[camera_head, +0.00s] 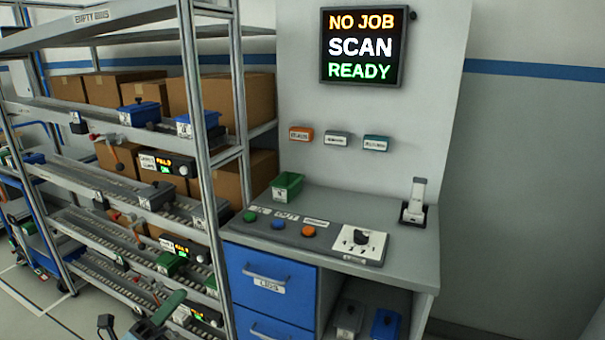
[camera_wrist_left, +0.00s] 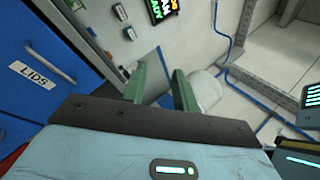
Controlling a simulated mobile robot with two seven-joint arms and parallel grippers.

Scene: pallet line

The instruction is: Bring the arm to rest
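My left gripper (camera_head: 166,308) shows at the bottom edge of the head view, in front of the rack and left of the blue drawers. Most of its arm is out of frame. In the left wrist view its two green fingers (camera_wrist_left: 160,74) stand apart with nothing between them. It holds nothing and its fingers appear to touch nothing. My right gripper is in neither view.
A workbench (camera_head: 405,243) carries a green bin (camera_head: 287,186), several buttons, a dial box (camera_head: 358,245) and a scanner in its stand (camera_head: 415,203). A blue drawer (camera_head: 268,284) is shut below. A shelf rack (camera_head: 240,95) stands left. Wall and floor at right are clear.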

